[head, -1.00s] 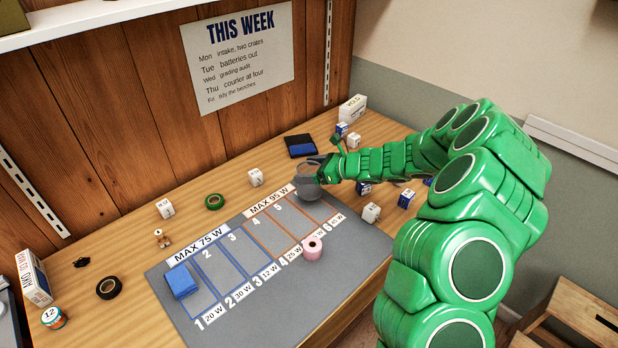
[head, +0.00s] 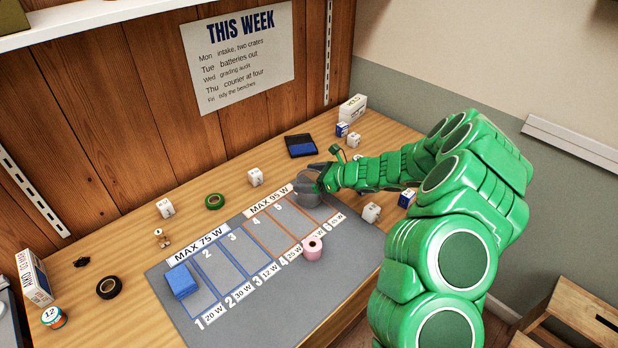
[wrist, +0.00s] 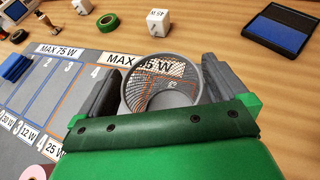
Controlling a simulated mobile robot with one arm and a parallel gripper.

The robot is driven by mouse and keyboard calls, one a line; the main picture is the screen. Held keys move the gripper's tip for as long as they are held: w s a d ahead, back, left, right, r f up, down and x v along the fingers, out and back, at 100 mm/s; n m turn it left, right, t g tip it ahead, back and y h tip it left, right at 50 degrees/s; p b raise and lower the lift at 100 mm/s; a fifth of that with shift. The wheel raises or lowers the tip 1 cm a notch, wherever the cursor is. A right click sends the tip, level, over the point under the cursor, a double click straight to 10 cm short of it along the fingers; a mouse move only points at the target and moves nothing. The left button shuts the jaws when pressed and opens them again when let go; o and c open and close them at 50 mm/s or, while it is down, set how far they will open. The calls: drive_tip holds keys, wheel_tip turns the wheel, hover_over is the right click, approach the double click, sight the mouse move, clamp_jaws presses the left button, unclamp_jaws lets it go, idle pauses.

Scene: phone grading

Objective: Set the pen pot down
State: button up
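The pen pot (head: 307,194) is a grey mesh cup, upright at the back right of the grey mat (head: 222,310), by the MAX 95 W label. In the wrist view the pen pot (wrist: 162,62) is between the two dark fingers of my gripper (wrist: 160,88), with a finger against each side. I see its round rim and into its open top; it looks empty. In the head view my gripper (head: 318,180) reaches it from the right and hides part of it. I cannot tell whether its base touches the mat.
Behind are a blue ink pad (head: 300,146), a white cube (head: 255,177) and a green tape roll (head: 214,202). Another white cube (head: 371,212) is to the right. Much of the mat is clear.

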drive_tip(key=shift+r, duration=0.15)
drive_tip(key=v, duration=1.2)
drive_tip(key=shift+s, duration=0.1)
